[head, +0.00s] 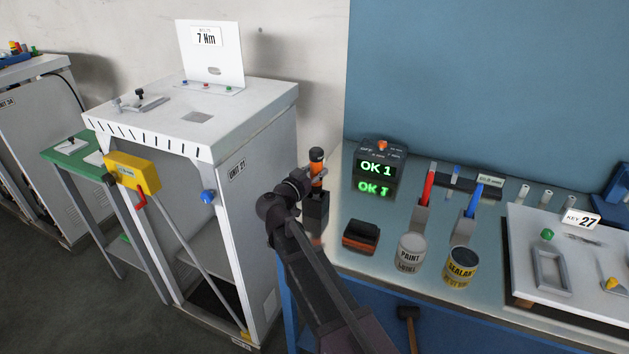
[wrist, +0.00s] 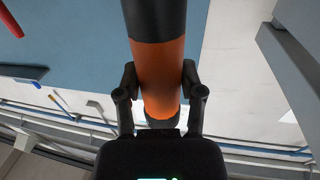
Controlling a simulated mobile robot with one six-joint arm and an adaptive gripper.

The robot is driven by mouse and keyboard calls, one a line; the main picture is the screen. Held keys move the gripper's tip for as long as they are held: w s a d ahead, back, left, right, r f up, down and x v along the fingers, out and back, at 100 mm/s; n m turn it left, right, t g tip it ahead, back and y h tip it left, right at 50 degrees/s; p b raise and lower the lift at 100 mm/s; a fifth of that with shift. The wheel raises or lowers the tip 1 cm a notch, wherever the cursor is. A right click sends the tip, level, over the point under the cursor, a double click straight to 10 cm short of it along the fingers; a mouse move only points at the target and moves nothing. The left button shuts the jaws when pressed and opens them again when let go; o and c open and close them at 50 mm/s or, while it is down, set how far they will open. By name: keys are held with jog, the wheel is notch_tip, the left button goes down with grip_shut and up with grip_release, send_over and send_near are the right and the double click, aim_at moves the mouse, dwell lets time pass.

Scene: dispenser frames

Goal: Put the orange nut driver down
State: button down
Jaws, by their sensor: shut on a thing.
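In the wrist view, the two black fingers of my gripper (wrist: 160,88) press on both sides of the orange handle (wrist: 160,62), and a black section continues toward the top edge.
A white cabinet (head: 262,190) stands close on the left.

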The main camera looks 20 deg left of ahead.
jog(key=shift+f+b, duration=0.65)
jog(key=shift+f, duration=0.45)
jog(key=shift+c, duration=1)
grip_release()
jog(key=shift+r, duration=0.2)
jog(key=v, duration=1.2)
jog(key=shift+s+d, duration=0.1)
